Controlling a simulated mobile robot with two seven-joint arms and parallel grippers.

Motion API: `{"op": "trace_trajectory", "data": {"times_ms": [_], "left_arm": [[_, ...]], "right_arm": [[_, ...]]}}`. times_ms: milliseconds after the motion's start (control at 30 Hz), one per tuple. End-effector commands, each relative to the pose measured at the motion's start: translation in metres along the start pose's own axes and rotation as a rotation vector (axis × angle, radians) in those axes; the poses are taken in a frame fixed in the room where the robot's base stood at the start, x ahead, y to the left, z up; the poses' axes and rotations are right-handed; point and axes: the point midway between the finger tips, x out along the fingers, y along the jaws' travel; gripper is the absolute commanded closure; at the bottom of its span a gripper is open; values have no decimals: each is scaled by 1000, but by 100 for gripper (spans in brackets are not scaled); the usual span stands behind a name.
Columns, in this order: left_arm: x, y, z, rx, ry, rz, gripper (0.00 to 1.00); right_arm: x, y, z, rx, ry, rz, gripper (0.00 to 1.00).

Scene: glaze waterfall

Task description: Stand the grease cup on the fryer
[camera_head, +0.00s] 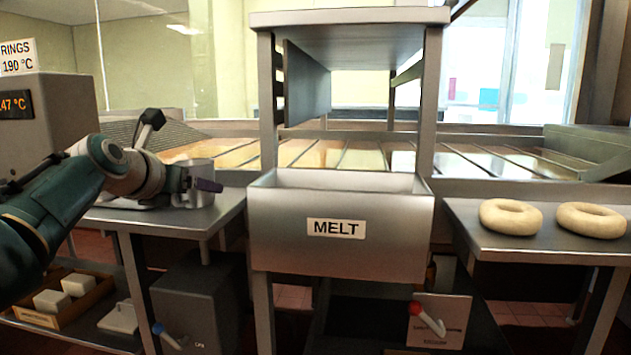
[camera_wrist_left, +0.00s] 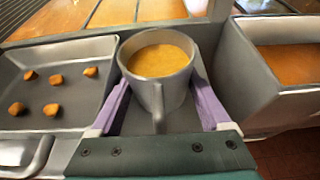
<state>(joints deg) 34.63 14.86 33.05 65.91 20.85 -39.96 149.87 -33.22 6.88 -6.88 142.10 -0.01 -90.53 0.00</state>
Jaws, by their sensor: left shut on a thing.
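The grease cup (camera_head: 198,182) is a grey metal cup above the left counter in the head view. In the left wrist view the cup (camera_wrist_left: 160,58) is upright, nearly full of orange-brown liquid, its handle toward me. My left gripper (camera_head: 193,184) is shut on it, with purple fingers on both sides of the cup in the wrist view (camera_wrist_left: 160,98). I cannot tell whether its base touches the counter. A grey machine (camera_head: 62,112) with a lit temperature display stands at far left under a "RINGS 190 °C" sign; it may be the fryer. My right gripper is not in view.
A metal tank (camera_head: 290,235) labelled MELT stands right of the left counter (camera_head: 222,208). A shallow tray (camera_wrist_left: 70,115) with several brown pieces lies left of the cup. Two pale rings (camera_head: 511,217) lie on the right counter (camera_head: 470,225). A long slatted trough (camera_head: 345,155) runs behind.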

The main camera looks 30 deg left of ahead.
Motion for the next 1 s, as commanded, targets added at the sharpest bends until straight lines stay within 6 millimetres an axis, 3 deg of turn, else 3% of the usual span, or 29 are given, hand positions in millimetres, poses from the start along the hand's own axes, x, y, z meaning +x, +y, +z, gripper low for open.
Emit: {"op": "trace_trajectory", "data": {"times_ms": [467,500,633,800,1000], "left_arm": [[1,0,-1,0,-2,0,91],[1,0,-1,0,-2,0,15],[1,0,-1,0,-2,0,0],[1,0,-2,0,-1,0,0],[1,0,-3,0,1,0,22]], "right_arm": [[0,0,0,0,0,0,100],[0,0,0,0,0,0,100],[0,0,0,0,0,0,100],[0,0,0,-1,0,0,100],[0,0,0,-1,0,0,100]]}}
